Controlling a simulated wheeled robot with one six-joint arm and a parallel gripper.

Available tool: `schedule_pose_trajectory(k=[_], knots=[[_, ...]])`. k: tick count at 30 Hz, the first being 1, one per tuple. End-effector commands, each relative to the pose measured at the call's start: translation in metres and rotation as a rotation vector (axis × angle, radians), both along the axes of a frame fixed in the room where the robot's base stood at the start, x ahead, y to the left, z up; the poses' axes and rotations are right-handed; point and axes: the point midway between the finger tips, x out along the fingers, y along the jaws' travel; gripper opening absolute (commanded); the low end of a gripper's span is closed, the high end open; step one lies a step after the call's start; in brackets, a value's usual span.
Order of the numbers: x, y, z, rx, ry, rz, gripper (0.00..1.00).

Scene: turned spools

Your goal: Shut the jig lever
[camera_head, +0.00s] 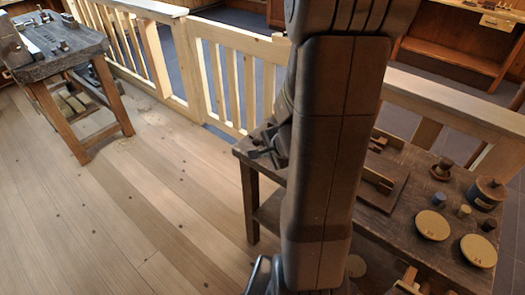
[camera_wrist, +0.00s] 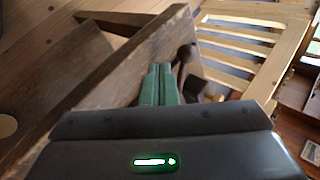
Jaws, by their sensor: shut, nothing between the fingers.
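In the wrist view my gripper (camera_wrist: 158,72) shows its two green fingers pressed together, with nothing between them. Just right of the fingertips is a dark rounded knob on a short dark piece (camera_wrist: 187,54); it may be the lever's end, but I cannot tell for sure. I cannot tell whether the fingers touch it. Brown wooden boards (camera_wrist: 130,58) rise left of and behind the fingers. In the head view a wooden jig-like board with a raised block (camera_head: 377,180) lies on the bench, partly behind my arm. The gripper is hidden there, and the lever's position is unclear.
The dark bench (camera_head: 412,232) holds round discs (camera_head: 432,225), small pegs and a lidded pot (camera_head: 487,193) at right. A dark clamp-like tool (camera_head: 265,146) is at its left end. A pale wooden fence (camera_head: 230,80) stands behind. Open floor (camera_head: 150,210) lies left.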

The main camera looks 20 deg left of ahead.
Motion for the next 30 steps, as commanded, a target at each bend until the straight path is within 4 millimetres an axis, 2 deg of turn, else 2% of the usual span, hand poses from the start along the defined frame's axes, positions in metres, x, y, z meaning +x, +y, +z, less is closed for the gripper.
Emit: schedule_pose_trajectory(k=[1, 3, 12, 18, 30], knots=[[-0.004, -0.004, 0.012, 0.001, -0.002, 0.0, 0.0], [-0.01, -0.01, 0.021, 0.001, -0.002, 0.0, 0.0], [-0.034, -0.032, 0.057, 0.001, -0.002, -0.001, 0.0], [-0.04, -0.038, 0.064, 0.0, 0.0, -0.001, 0.0], [-0.041, -0.039, 0.064, -0.001, 0.0, -0.001, 0.0]])
